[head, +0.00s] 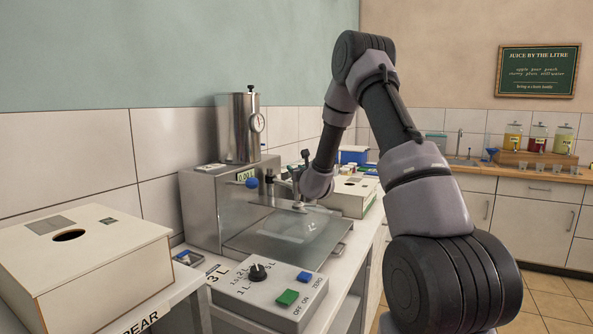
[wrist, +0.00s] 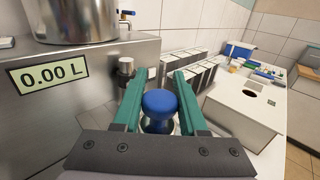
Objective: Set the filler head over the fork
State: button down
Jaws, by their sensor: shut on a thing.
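In the wrist view my gripper (wrist: 160,82) has its two green fingers on either side of a round blue knob (wrist: 160,104) with a shiny metal part below it. I take this to be the filler head, and the fingers are shut on it. Most of its lower part is hidden by the knob and my gripper. A short metal post (wrist: 126,67) stands left of the fingers, close to the steel housing (wrist: 85,75). I cannot clearly make out the fork. In the head view my arm hides much of the gripper area.
The steel dispenser (head: 206,205) carries a tank (head: 237,130) and reads 0.00 L. A control box (head: 270,290) stands in front. A white box (head: 85,265) stands left; another (wrist: 245,115) is at the right in the wrist view.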

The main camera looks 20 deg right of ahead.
jog(key=shift+a, duration=0.2)
jog(key=shift+c, duration=2.3)
grip_release()
jog(key=shift+s, duration=0.1)
jog(key=s, duration=1)
jog(key=shift+s+d, duration=0.2)
jog(key=shift+s, duration=0.15)
jog(key=shift+r, duration=0.1)
